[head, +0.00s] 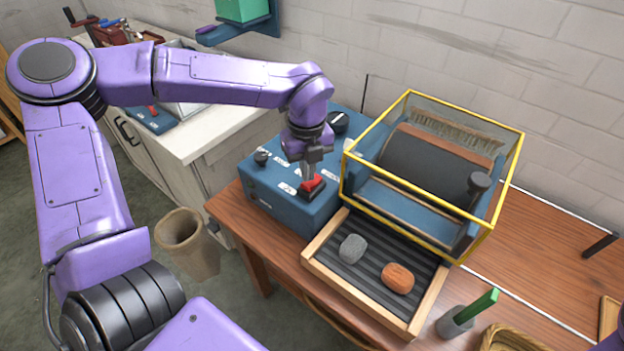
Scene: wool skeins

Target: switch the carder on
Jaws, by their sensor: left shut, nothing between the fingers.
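The carder (430,165) stands on the wooden table, with a dark drum inside a clear guard with a yellow frame. A blue control box (285,212) is joined at its left. The box carries a red switch (314,184) in a dark mount and black knobs. My left gripper (308,178) points down at the red switch, shut and empty, its tips at or just above it. The tips partly hide the switch, so I cannot tell whether they touch it or which way it is set. A purple edge at the lower right may be my right arm; its gripper is out of view.
A ribbed tray (318,248) in front of the carder holds a grey skein (352,248) and an orange skein (398,278). A green-handled tool (478,308) stands near a wicker basket (510,338). A tan bin (188,244) is on the floor. Table right of the carder is mostly clear.

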